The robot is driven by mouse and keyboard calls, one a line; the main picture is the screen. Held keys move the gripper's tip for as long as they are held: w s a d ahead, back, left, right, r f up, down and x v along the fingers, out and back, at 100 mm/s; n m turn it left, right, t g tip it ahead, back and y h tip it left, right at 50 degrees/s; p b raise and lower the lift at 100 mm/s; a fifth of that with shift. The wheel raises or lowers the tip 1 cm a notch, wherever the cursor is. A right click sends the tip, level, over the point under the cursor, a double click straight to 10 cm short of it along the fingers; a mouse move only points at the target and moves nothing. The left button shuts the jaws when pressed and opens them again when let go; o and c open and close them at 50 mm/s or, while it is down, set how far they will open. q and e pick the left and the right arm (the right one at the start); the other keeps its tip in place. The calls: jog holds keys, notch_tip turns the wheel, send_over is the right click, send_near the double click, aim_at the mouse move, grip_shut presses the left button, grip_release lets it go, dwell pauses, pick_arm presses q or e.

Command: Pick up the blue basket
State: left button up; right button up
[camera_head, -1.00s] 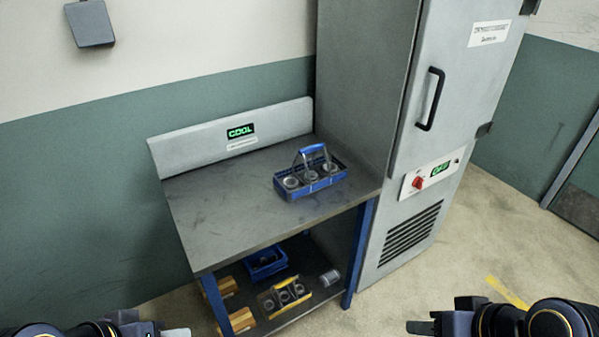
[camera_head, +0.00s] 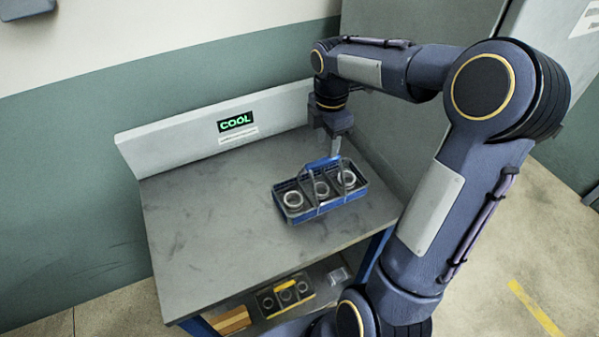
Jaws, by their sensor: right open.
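The blue basket (camera_head: 322,206) stands upright on the grey tabletop (camera_head: 205,225), towards its right side. It has an arched blue handle and holds 3 grey metal rings in a row. My right gripper (camera_head: 335,150) points down just above and behind the basket, close to the top of the handle (camera_head: 322,163). It is open, though its fingers are small in the picture and I cannot tell whether they straddle the handle. My left gripper is not in view.
A grey cabinet (camera_head: 420,20) stands at the right. On the lower shelf are a yellow-handled basket (camera_head: 285,296) and a wooden block (camera_head: 232,321). The table's left half is clear.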

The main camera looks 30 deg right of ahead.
aim_at(323, 160)
jog(key=f, duration=0.2)
jog(key=f+p, duration=0.1)
jog(key=f, duration=0.4)
jog(key=shift+a+f, duration=0.15)
jog(key=shift+a, duration=0.1)
grip_shut()
